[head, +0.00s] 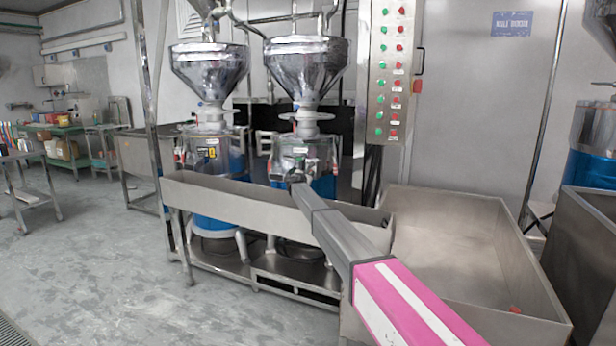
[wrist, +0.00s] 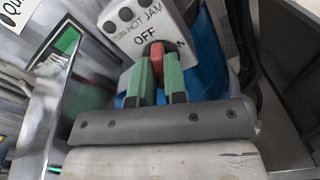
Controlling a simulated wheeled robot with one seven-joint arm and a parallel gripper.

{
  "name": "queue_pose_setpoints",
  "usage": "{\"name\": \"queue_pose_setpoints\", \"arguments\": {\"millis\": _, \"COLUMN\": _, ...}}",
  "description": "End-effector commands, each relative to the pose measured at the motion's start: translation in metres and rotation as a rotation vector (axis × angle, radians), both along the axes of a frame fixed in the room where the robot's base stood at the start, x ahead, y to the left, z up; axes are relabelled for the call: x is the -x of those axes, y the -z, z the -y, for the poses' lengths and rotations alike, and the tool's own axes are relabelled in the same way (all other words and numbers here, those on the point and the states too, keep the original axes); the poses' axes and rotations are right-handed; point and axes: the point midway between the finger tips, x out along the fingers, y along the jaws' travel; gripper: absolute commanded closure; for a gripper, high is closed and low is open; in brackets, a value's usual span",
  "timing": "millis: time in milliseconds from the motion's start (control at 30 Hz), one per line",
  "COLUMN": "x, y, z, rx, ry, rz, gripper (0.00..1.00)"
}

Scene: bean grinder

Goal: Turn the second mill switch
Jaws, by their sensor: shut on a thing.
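The second mill (head: 303,70) is the right one of two steel mills with funnel hoppers. In the wrist view its red switch (wrist: 157,60) sits on a pale switch plate (wrist: 140,25). The plate reads "OFF" just above the switch, and a partly covered "ON" shows at its right. My gripper (wrist: 159,72) has two green fingers, one on each side of the red switch, shut on it. In the head view my gripper (head: 295,180) reaches the front of the second mill, and its end hides the switch. The switch's exact angle is hard to tell.
The first mill (head: 209,70) stands to the left. A long steel trough (head: 225,203) runs in front of both mills, under my arm. A control panel with green and red buttons (head: 390,70) hangs to the right. A large steel bin (head: 450,235) stands at right. The left floor is open.

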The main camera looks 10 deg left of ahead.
Motion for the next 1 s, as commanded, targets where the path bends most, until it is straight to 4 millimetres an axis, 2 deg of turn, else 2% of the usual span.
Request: {"name": "queue_pose_setpoints", "arguments": {"millis": 1000, "x": 0.0009, "y": 0.0035, "z": 0.0028, "rx": -0.924, "ry": 0.000, "rz": 0.184, "gripper": 1.00}}
